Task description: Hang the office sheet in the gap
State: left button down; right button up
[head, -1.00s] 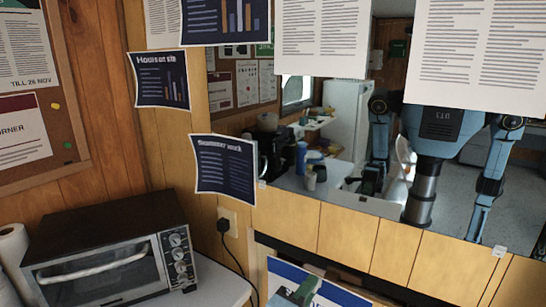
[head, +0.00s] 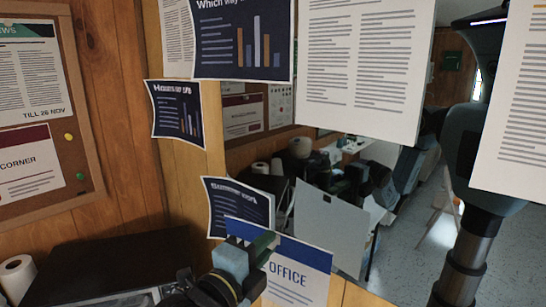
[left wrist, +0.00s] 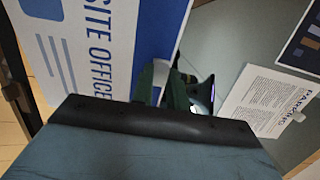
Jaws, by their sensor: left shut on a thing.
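The office sheet (head: 300,276), white with a blue band and the word OFFICE, hangs from my left gripper (head: 264,246) at the bottom middle of the head view. The gripper is shut on its upper left edge. The sheet overlaps the lower part of the dark Summer work sheet (head: 238,203); I cannot tell whether they touch. In the left wrist view the office sheet (left wrist: 95,50) reads SITE OFFICE, beside the green fingertips (left wrist: 180,88). My right gripper itself is not in view. Between two white text sheets (head: 365,70) (head: 512,120) is a strip without paper.
A large mirror (head: 400,165) behind the sheets reflects my body and the office sheet's grey back. A dark chart sheet (head: 243,40) and the Hours sheet (head: 177,110) hang at left. A pinboard (head: 82,185), toaster oven (head: 85,268) and paper roll (head: 17,275) are farther left.

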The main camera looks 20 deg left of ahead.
pick_arm(q)
jog(key=m+h+p, duration=0.1)
jog(key=h+p, duration=0.1)
jog(key=p, duration=0.2)
send_near(325, 149)
notch_tip(325, 149, down, 5)
jog(key=s+a, duration=0.2)
jog(key=a, duration=0.1)
notch_tip(325, 149, up, 6)
jog(key=s+d+g+p, duration=0.1)
jog(key=p, duration=0.1)
jog(key=shift+m+h, duration=0.4)
jog(key=shift+f+b+x, duration=0.15)
jog(key=shift+b+x, duration=0.65)
jog(key=shift+x, duration=1.25)
jog(key=shift+f+b+x, duration=0.15)
jog(key=shift+b+x, duration=0.65)
jog(key=shift+x, duration=1.2)
jog(key=shift+d, duration=0.1)
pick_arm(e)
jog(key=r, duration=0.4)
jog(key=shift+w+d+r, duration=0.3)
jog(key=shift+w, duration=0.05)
pick_arm(q)
jog(key=shift+r, duration=0.1)
jog(key=shift+p, duration=1.1)
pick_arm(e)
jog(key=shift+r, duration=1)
